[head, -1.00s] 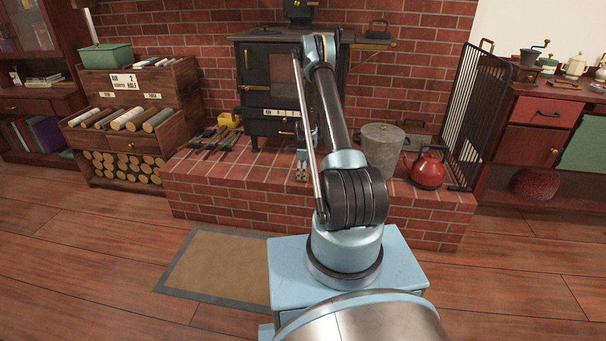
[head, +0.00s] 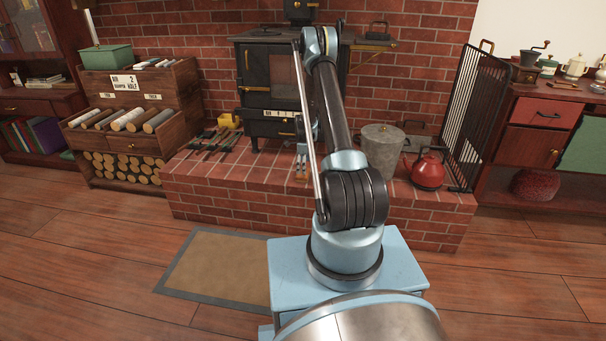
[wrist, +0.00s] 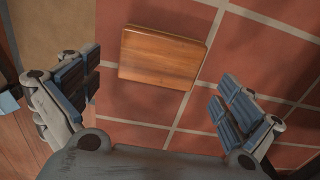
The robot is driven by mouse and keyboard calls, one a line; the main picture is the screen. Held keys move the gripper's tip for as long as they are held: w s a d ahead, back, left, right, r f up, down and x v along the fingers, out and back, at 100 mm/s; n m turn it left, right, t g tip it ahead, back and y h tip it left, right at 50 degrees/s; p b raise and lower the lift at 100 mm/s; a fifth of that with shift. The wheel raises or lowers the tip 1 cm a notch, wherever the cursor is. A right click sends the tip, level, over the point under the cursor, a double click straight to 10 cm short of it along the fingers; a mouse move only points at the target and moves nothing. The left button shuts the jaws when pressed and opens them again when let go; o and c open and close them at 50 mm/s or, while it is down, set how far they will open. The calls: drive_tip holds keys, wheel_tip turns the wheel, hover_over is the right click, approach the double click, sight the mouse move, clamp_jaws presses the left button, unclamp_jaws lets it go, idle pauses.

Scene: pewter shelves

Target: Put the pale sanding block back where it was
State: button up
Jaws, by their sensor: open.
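A flat wooden block (wrist: 163,57), warm tan-brown with rounded edges, lies on the red tiled hearth top in the wrist view. It is the only block there that could be the sanding block; its colour looks more orange than pale. My gripper (wrist: 160,98) is open and empty, with one finger to the left and one to the right of the block's near side. The fingers do not touch it. In the head view my gripper (head: 302,166) is low over the brick hearth (head: 240,208), in front of the stove. The block cannot be made out there.
A lidded grey metal pail (head: 381,150) and a red kettle (head: 428,170) stand right of my gripper. Dark tools (head: 212,142) and a yellow object (head: 229,120) lie to the left. The black stove (head: 268,80) stands behind.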

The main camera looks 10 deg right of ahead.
drive_tip(key=s+r+n, duration=0.3)
drive_tip(key=s+r, duration=0.2)
drive_tip(key=r, duration=0.8)
drive_tip(key=s+r+n, duration=0.2)
drive_tip(key=s+r, duration=0.3)
drive_tip(key=r, duration=0.8)
drive_tip(key=s+r+n+t, duration=0.1)
drive_tip(key=s+r+n, duration=0.4)
drive_tip(key=s+r, duration=0.75)
drive_tip(key=s+r+n, duration=0.1)
drive_tip(key=s+n, duration=0.5)
drive_tip(key=s, duration=1.3)
drive_tip(key=s+f+n, duration=0.3)
drive_tip(key=s, duration=0.4)
drive_tip(key=s+f+n+t, duration=0.1)
drive_tip(key=s+f+n, duration=0.1)
drive_tip(key=s, duration=0.6)
drive_tip(key=shift+a+f+n, duration=0.15)
drive_tip(key=shift+f+n, duration=0.25)
drive_tip(key=shift+f, duration=0.4)
